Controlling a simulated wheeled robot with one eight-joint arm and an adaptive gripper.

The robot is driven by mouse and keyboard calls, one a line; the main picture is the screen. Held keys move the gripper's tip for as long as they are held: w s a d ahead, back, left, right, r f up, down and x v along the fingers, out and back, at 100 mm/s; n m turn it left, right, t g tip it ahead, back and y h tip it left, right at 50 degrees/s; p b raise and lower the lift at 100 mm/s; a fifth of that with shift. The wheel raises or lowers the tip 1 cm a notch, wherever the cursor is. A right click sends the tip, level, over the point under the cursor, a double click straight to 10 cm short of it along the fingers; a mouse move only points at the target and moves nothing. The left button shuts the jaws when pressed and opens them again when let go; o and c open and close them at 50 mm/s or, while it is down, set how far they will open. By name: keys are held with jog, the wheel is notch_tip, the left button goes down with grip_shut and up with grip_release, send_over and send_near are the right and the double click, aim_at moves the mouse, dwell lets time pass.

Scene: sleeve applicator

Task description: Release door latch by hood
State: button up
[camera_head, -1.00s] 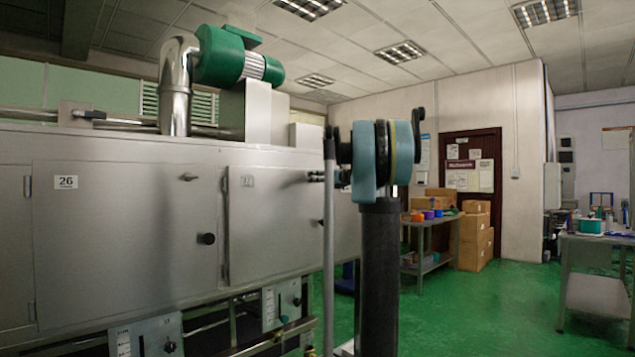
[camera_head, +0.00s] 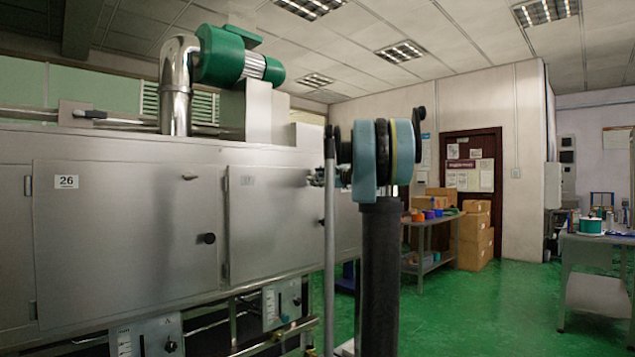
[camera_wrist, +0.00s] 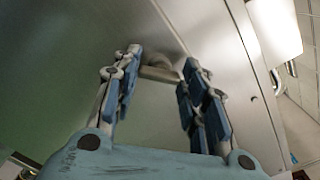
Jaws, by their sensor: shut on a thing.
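The steel door (camera_head: 265,215) to the right of the door marked 26 lies flat in the machine front and looks closed. Its door latch is a small metal lever (camera_wrist: 160,74) on a round base (camera_wrist: 158,61), seen between my fingers in the wrist view. My gripper (camera_wrist: 160,80) is shut on the lever, with a blue-padded finger at each end of it. In the head view my gripper (camera_head: 318,178) is at the door's upper right, partly behind my arm, and the latch is hidden there.
The door marked 26 (camera_head: 120,240) is to the left, with its own latch (camera_head: 189,177) and black knob (camera_head: 207,238). A green motor (camera_head: 232,58) and steel duct (camera_head: 176,90) stand on top. Boxes (camera_head: 474,235) and tables are farther right, with open green floor (camera_head: 480,310).

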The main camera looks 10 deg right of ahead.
jog(key=shift+s+a+f+n, duration=0.1)
jog(key=shift+n, duration=2.35)
jog(key=shift+s+a+f+n, duration=0.1)
jog(key=shift+n, duration=2.35)
jog(key=o, duration=1.1)
jog(key=shift+w+f, duration=0.1)
jog(key=shift+c, duration=0.2)
jog(key=shift+d, duration=0.1)
jog(key=v, duration=1.1)
jog(key=shift+s+d, duration=0.2)
jog(key=shift+s, duration=0.15)
